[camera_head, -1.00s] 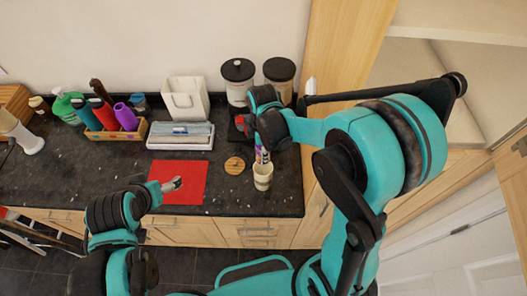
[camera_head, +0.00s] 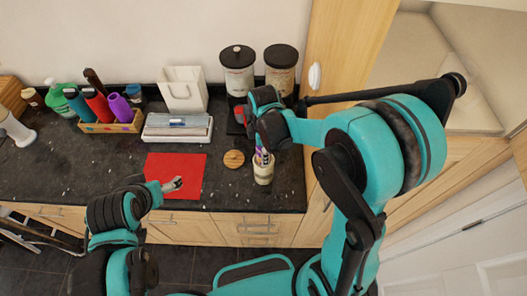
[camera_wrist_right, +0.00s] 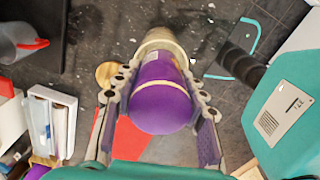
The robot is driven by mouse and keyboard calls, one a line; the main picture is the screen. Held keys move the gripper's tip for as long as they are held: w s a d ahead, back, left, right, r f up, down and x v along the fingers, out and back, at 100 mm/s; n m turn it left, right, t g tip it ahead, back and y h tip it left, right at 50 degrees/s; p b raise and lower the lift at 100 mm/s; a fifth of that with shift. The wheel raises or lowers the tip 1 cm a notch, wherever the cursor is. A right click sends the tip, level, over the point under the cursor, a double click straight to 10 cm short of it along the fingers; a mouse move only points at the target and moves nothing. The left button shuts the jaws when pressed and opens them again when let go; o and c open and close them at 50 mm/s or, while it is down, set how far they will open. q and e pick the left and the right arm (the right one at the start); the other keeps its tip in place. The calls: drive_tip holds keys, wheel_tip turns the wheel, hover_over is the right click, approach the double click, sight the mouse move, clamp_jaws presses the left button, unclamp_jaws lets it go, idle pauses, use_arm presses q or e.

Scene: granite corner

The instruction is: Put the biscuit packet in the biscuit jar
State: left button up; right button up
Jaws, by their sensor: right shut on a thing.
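The biscuit packet (camera_wrist_right: 160,98) is a purple cylinder between the fingers of my right gripper (camera_wrist_right: 162,105). In the head view, a sliver of the packet (camera_head: 262,156) shows below my right gripper (camera_head: 264,141), which is shut on it. The biscuit jar (camera_head: 263,175) is a small cream pot near the counter's front edge, directly under the packet; its rim also shows in the right wrist view (camera_wrist_right: 160,40). The packet's lower end is at the jar's mouth; how deep it sits is hidden. My left gripper (camera_head: 177,183) hovers over a red mat, its fingers too small to read.
A round wooden lid (camera_head: 234,159) lies left of the jar. The red mat (camera_head: 175,168) lies further left. Behind stand two dark-lidded canisters (camera_head: 238,75), a white bag (camera_head: 184,92), a white tray (camera_head: 178,136) and a wooden crate (camera_head: 112,125) of bottles.

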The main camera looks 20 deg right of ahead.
sight(264, 169)
wheel_tip(264, 169, down, 2)
drive_tip(key=shift+f+b, duration=0.15)
drive_tip(key=shift+b, duration=0.7)
drive_tip(key=shift+s+a+f+b, duration=0.15)
drive_tip(key=shift+s+f+b, duration=0.3)
drive_tip(key=shift+s+b, duration=0.1)
drive_tip(key=shift+c, duration=0.4)
drive_tip(key=shift+f, duration=0.3)
drive_tip(key=shift+o, duration=0.7)
drive_tip(key=shift+w+f+b, duration=0.25)
drive_tip(key=shift+f+b, duration=0.1)
drive_tip(key=shift+b, duration=0.05)
drive_tip(key=shift+w+f, duration=0.2)
drive_tip(key=shift+w, duration=0.1)
clamp_jaws()
drive_tip(key=shift+s+r, duration=0.1)
drive_tip(key=shift+r, duration=0.05)
drive_tip(key=o, duration=1.1)
unclamp_jaws()
drive_tip(key=shift+r, duration=0.15)
